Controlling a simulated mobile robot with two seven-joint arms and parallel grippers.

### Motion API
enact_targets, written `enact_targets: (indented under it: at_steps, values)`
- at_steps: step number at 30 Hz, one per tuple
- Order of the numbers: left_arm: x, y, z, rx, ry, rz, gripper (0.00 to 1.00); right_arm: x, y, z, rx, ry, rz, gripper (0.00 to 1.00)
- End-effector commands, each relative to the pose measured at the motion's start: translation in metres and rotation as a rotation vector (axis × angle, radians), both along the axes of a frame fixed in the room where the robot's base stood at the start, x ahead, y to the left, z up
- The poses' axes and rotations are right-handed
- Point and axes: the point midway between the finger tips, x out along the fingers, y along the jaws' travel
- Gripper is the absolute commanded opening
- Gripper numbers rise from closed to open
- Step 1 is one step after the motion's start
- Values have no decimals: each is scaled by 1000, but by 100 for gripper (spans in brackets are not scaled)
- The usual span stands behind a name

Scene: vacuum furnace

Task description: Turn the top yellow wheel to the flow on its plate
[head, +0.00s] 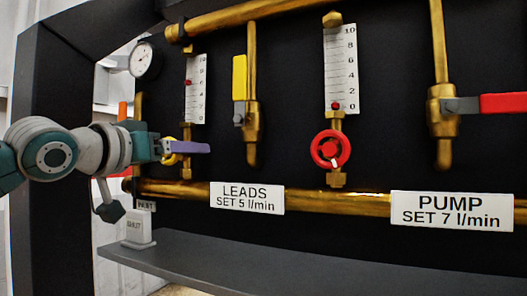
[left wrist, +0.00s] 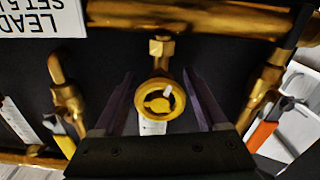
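The yellow wheel (head: 170,159) is at the left of the panel in the head view, partly hidden by my left gripper (head: 190,148). In the left wrist view the wheel (left wrist: 160,99) shows whole, with a white pointer mark on it. The purple fingers of the left gripper (left wrist: 158,76) stand open on either side of it, with small gaps visible. The flow gauge (head: 195,92) above the wheel has its red float around the middle, near 6; the digits are small. The plate (head: 247,197) reads LEADS SET 5 l/min. My right gripper is not in view.
A red wheel (head: 331,150) under a second gauge (head: 341,70), a yellow lever (head: 240,77) and a red lever (head: 503,104) are to the right. The PUMP plate (head: 452,211) reads SET 7 l/min. Brass pipes and a grey ledge (head: 300,270) run below.

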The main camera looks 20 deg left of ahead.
Motion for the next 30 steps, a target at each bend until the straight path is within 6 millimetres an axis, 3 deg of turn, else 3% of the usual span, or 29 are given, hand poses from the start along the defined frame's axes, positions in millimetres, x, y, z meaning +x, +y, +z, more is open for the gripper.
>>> enact_targets:
  at_steps: [2, 18, 22, 30]
  values:
    - [0, 0, 0, 0, 0, 0, 64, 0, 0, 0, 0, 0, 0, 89]
    - [0, 0, 0, 0, 0, 0, 4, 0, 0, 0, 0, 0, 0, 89]
    - [0, 0, 0, 58, -5, 0, 4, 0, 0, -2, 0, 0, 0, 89]
    - [0, 0, 1, 439, -35, 0, 4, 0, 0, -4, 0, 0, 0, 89]
